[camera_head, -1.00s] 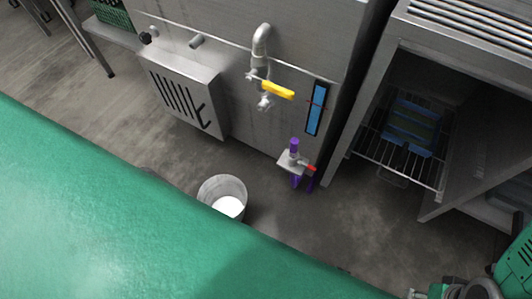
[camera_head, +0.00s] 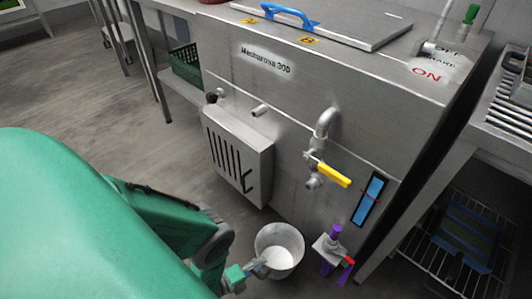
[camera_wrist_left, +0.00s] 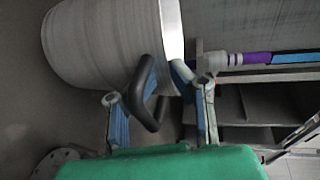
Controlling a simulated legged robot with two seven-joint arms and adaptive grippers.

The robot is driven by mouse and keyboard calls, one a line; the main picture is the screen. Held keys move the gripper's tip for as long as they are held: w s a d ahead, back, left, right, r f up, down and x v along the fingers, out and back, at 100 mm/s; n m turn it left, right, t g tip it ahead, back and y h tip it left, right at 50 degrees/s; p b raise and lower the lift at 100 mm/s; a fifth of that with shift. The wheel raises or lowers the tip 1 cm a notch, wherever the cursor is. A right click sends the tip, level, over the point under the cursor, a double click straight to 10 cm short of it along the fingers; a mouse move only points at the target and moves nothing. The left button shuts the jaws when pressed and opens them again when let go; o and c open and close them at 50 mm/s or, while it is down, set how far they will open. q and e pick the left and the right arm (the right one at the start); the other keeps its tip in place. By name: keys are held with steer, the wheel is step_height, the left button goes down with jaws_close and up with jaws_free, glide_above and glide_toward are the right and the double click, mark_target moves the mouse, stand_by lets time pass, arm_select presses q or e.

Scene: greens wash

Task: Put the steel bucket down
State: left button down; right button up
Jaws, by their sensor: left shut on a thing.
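The steel bucket (camera_head: 281,238) is low in front of the steel washer, upright, its white inside bottom showing. My left gripper (camera_head: 254,268) is at its near left side. In the left wrist view the bucket's pale wall (camera_wrist_left: 95,45) fills the upper left, turned sideways in the picture. There my left gripper (camera_wrist_left: 163,85) is shut on the bucket's dark handle (camera_wrist_left: 148,100). The bucket's underside is hidden in the head view, so I cannot tell whether it touches the floor. My right gripper is not in view.
The washer (camera_head: 290,80) stands behind the bucket, with a yellow-handled tap (camera_head: 332,174) above it. A purple valve with a red lever (camera_head: 333,250) is close to the bucket's right. A steel rack (camera_head: 462,240) stands at the right. Grey floor (camera_head: 110,120) is open at the left.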

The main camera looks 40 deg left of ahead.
arm_select(q)
steer(key=shift+w+d, duration=0.4)
steer(key=shift+w, duration=0.3)
steer(key=f+b, duration=0.1)
steer(key=w+f+b, duration=0.1)
steer(key=f+b, duration=0.1)
steer(key=shift+f, duration=0.2)
steer(key=c, duration=1.4)
jaws_free()
steer(key=shift+o, duration=0.4)
steer(key=shift+d, duration=0.2)
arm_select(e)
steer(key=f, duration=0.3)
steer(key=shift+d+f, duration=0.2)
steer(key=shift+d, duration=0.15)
